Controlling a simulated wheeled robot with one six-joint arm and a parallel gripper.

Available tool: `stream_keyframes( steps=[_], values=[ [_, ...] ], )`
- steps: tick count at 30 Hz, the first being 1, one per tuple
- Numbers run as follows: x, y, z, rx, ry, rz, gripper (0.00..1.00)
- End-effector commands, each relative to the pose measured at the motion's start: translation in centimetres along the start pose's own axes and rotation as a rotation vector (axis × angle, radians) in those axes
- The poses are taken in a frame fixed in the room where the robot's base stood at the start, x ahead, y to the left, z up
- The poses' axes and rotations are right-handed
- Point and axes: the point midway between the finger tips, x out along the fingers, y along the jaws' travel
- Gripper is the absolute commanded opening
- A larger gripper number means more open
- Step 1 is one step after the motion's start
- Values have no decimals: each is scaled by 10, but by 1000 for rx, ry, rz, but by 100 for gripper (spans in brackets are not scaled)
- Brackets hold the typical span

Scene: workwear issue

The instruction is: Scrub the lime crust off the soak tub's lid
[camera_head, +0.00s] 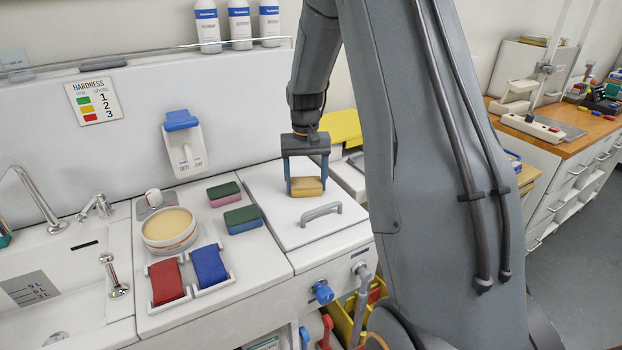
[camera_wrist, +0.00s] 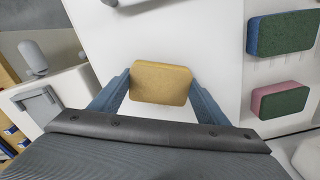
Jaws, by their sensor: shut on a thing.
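My gripper (camera_head: 306,186) points down over the soak tub's white lid (camera_head: 268,207). It is shut on a tan-yellow sponge block (camera_head: 306,189), one blue finger at each end. The sponge is at or just above the lid's surface, behind the grey lid handle (camera_head: 321,211); I cannot tell whether it touches. In the wrist view the sponge (camera_wrist: 161,83) sits level between the fingers, with bare white lid (camera_wrist: 195,35) around it. I make out no lime crust; any under the sponge is hidden.
Left of the lid lie a green-and-pink sponge (camera_head: 223,194) and a green-and-blue sponge (camera_head: 243,219). Red (camera_head: 166,281) and blue (camera_head: 209,266) pads sit in holders near a round tub of paste (camera_head: 168,228). A wall dispenser (camera_head: 183,145) hangs behind. The lid's front left is clear.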

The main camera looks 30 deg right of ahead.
Motion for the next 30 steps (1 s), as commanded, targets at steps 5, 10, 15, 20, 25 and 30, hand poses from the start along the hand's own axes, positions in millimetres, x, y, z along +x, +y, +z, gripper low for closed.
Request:
stream_keyframes(
  steps=[5,10,15,20,25,30],
  values=[
    [1,-14,8,3,-4,-1,44],
    [0,-26,12,6,-3,-1,44],
    [-7,-32,15,11,-2,-1,44],
    [-31,-32,15,10,-1,-1,44],
    [-47,-32,15,9,-1,-1,44],
    [-62,-33,15,8,0,-1,44]
  ],
)
